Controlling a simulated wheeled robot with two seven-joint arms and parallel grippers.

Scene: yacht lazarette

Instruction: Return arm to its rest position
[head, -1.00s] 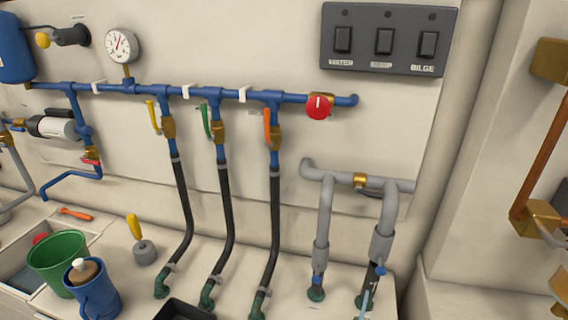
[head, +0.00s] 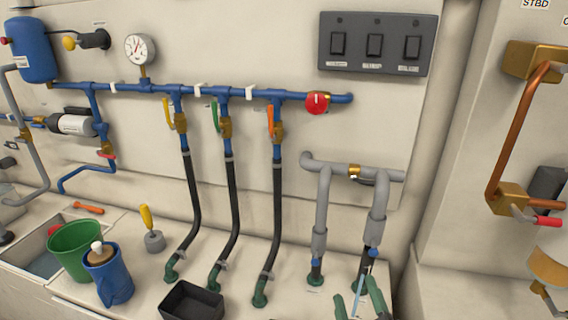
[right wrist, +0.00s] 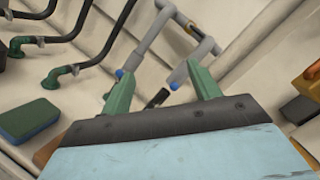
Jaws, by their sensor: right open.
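My right gripper (head: 362,308) shows at the bottom edge of the head view, with only its green fingertips in sight. In the right wrist view its two green fingers (right wrist: 160,88) stand wide apart with nothing between them. In that view they are in front of the lower ends of the grey pipes (right wrist: 170,45). I cannot tell whether they touch anything. The rest of the right arm is out of the head view. My left gripper is not in view.
Black hoses (head: 232,205) drop from a blue manifold (head: 240,92) to the counter. A black tray (head: 190,302), blue jug (head: 108,275) and green bucket (head: 75,250) stand at front left. A green-and-blue sponge (right wrist: 30,120) lies left of the gripper. Copper piping (head: 512,135) is at right.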

